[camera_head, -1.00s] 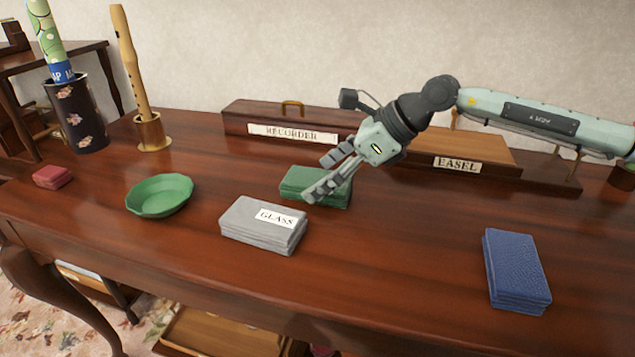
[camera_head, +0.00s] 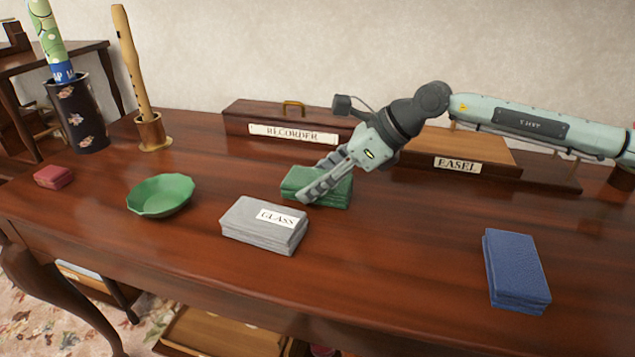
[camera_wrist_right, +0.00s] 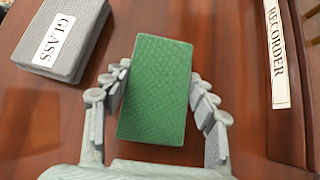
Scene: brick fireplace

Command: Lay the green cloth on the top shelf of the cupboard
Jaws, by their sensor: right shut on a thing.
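The green cloth (camera_head: 335,190) is a folded, textured block lying on the dark wooden table, behind and to the right of the grey cloth. My right gripper (camera_head: 313,186) reaches down to it from the right and is shut on it. In the right wrist view the green cloth (camera_wrist_right: 158,90) sits between the two fingers of my right gripper (camera_wrist_right: 155,100), one along each side. The cloth still appears to rest on the table. My left gripper is not in view. No cupboard can be made out for certain.
A grey cloth labelled GLASS (camera_head: 250,228) lies close by, with a green bowl (camera_head: 160,196) to its left. A blue cloth (camera_head: 516,270) lies at right. Boxes labelled RECORDER (camera_head: 240,122) and EASEL (camera_head: 500,150) stand behind.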

